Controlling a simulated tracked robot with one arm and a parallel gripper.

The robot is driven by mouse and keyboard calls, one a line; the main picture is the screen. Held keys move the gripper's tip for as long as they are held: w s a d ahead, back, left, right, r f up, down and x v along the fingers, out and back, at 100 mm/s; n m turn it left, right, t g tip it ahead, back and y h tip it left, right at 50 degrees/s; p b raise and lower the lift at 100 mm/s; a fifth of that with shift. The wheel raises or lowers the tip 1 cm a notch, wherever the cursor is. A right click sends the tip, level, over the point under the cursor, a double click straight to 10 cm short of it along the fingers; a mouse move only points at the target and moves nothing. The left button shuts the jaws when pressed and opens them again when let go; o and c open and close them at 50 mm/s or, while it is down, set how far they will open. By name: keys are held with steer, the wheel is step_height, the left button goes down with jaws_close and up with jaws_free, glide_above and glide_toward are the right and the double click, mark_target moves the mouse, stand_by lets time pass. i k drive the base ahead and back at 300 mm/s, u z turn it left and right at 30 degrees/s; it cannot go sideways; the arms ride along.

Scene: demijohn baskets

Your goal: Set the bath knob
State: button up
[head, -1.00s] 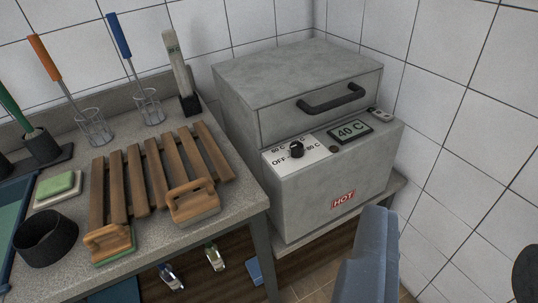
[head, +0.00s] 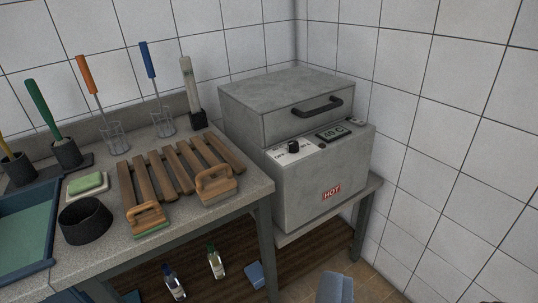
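The bath is a grey box (head: 292,178) in the corner, with a red HOT label on its front. Its dark round knob (head: 293,147) sits on a white dial plate (head: 283,153); its pointer and the dial marks are too small to read.
A lid or drawer with a dark handle (head: 318,106) rises behind the panel. The grey bench (head: 245,205) to the left carries a wooden rack (head: 165,177), brushes, tools in holders and a black ring (head: 85,222). A tiled wall (head: 450,130) closes the right side. Bottles stand below.

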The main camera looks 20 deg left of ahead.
mark_target(293, 146)
steer(key=z, duration=0.2)
steer(key=i, duration=0.85)
steer(key=u, duration=0.1)
